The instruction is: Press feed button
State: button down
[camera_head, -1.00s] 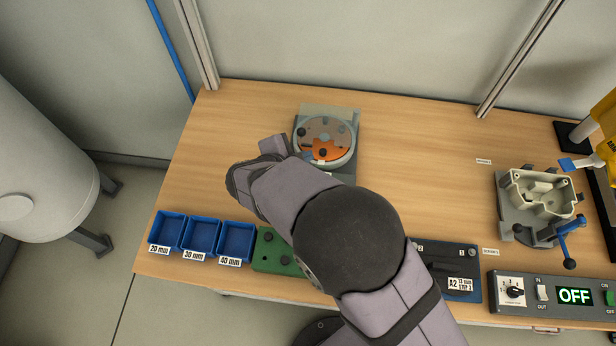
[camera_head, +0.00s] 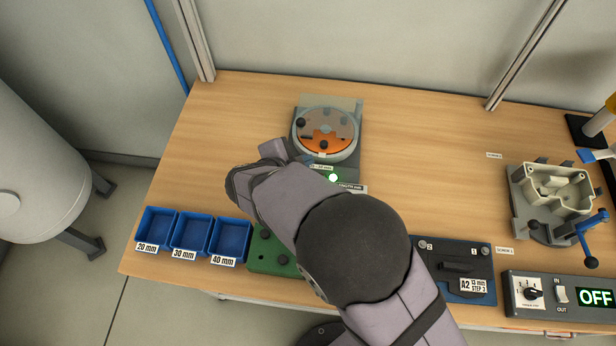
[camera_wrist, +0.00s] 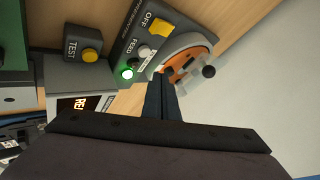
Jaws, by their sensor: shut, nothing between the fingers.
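The feed button (camera_wrist: 128,74) is a round button glowing green beside the word FEED on the grey feeder panel (camera_wrist: 118,56) in the wrist view. In the head view my arm hides much of the gripper.
The feeder bowl (camera_head: 325,135) with an orange sector and dark parts stands behind the panel. A silver knob (camera_wrist: 145,52), a yellow OFF switch (camera_wrist: 159,28) and a yellow TEST button (camera_wrist: 90,55) are near. Blue bins (camera_head: 190,232) stand left; bare table lies right of the bowl.

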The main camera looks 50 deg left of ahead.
jog(key=shift+f+b, duration=0.4)
jog(key=shift+f, duration=0.95)
jog(key=shift+f, duration=0.9)
dwell(1.8)
jog(key=shift+r, duration=0.1)
jog(key=shift+r+p, duration=0.85)
jog(key=shift+p, duration=0.05)
notch_tip(320, 180, up, 5)
jog(key=p, duration=0.5)
dwell(0.4)
dwell(0.6)
